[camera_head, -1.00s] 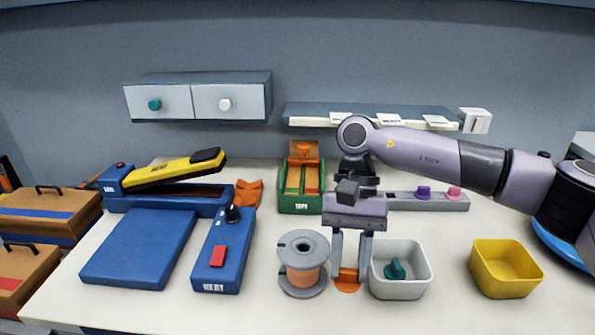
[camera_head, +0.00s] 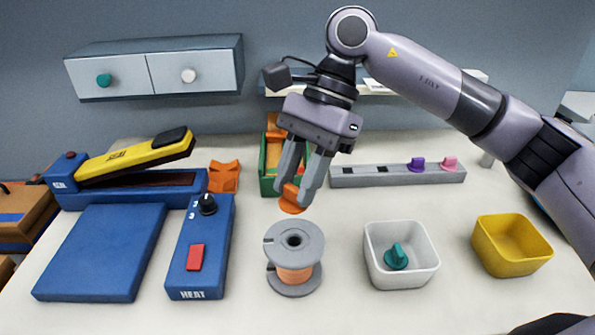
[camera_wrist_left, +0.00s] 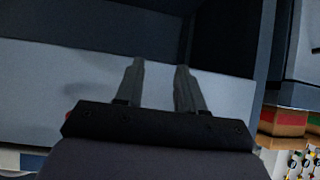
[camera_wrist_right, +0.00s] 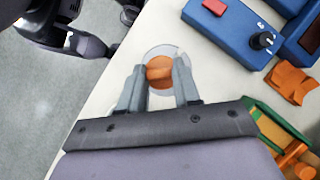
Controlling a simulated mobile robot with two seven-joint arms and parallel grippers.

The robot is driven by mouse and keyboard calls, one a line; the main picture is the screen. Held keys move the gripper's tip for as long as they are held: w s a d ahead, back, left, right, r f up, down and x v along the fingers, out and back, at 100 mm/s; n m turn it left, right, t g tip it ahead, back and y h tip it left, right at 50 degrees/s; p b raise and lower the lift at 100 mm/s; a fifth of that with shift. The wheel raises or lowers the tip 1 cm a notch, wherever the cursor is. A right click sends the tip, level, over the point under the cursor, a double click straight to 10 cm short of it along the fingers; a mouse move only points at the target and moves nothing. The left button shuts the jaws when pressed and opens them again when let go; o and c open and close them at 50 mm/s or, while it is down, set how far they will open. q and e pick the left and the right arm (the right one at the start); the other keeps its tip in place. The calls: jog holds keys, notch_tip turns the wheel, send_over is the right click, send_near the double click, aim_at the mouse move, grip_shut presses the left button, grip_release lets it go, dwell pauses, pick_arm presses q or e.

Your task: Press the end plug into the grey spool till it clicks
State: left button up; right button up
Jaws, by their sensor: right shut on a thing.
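The grey spool (camera_head: 294,243), wound with copper-orange thread, stands upright on the table with its round centre hole facing up. My right gripper (camera_head: 291,194) is shut on an orange end plug (camera_head: 291,205). It holds the plug above the back edge of the spool, apart from it. In the right wrist view the plug (camera_wrist_right: 159,72) sits between the fingertips, with part of the spool's pale round flange (camera_wrist_right: 168,50) behind it. My left gripper (camera_wrist_left: 160,82) shows only in the left wrist view, fingers apart and empty.
Right of the spool stand a white bin (camera_head: 429,256) holding a teal plug (camera_head: 396,257), and a yellow bin (camera_head: 530,257). A blue heat box (camera_head: 183,283) is on the left. Behind are a green tray (camera_head: 267,184) and a grey rack (camera_head: 345,179) with purple and pink plugs.

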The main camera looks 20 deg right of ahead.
aim_at(298, 211)
notch_tip(298, 211, down, 6)
jog(key=b, duration=0.2)
jog(key=shift+r+b, duration=0.2)
jog(key=shift+b, duration=0.1)
dwell(0.4)
jog(key=shift+f+b, duration=0.15)
jog(key=shift+b, duration=0.2)
dwell(0.8)
jog(key=shift+b, duration=0.4)
jog(key=shift+f, duration=0.2)
